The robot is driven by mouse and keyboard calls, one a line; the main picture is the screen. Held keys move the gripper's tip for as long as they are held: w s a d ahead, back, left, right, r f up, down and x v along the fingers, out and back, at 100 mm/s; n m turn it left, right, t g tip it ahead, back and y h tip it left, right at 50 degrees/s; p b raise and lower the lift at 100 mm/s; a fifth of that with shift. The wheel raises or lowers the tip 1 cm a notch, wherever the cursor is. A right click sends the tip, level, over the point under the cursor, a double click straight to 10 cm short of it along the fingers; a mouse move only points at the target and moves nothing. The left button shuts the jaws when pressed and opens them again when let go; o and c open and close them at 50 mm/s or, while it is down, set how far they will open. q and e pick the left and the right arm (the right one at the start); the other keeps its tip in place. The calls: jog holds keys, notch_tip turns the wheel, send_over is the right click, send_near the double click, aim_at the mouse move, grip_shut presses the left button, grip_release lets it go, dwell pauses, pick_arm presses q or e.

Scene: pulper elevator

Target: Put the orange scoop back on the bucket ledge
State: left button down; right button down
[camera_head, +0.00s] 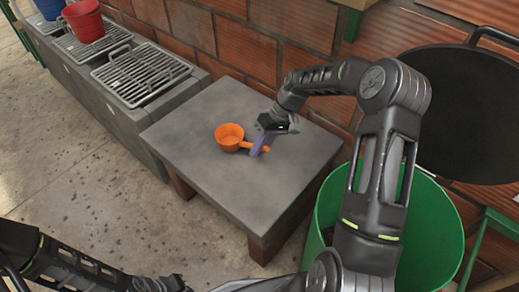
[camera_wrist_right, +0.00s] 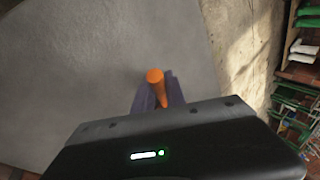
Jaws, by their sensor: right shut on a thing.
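The orange scoop (camera_head: 229,136) is over the grey slab table in the head view, its cup to the left and its handle toward my right gripper. My right gripper (camera_head: 259,148) is shut on the scoop's handle. I cannot tell whether the scoop touches the slab. My left arm shows at the lower left of the head view, but its fingertips cannot be made out. No ledge is clearly identifiable as the bucket ledge.
The grey slab table (camera_head: 190,150) is otherwise bare. A low grey ledge with metal grates (camera_head: 140,73) runs to the upper left, with a red bucket (camera_head: 83,22) and a blue bucket (camera_head: 48,8). A large green bin (camera_head: 436,225) stands at right, below a dark round pan (camera_head: 470,110).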

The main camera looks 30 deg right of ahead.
jog(key=shift+f, duration=0.1)
jog(key=c, duration=1.4)
grip_release()
jog(key=shift+o, duration=0.2)
jog(key=shift+d+r, duration=0.1)
jog(key=shift+r, duration=0.2)
jog(key=p+v, duration=0.2)
jog(key=v, duration=0.9)
jog(key=shift+r, duration=0.3)
jog(key=shift+d, duration=0.15)
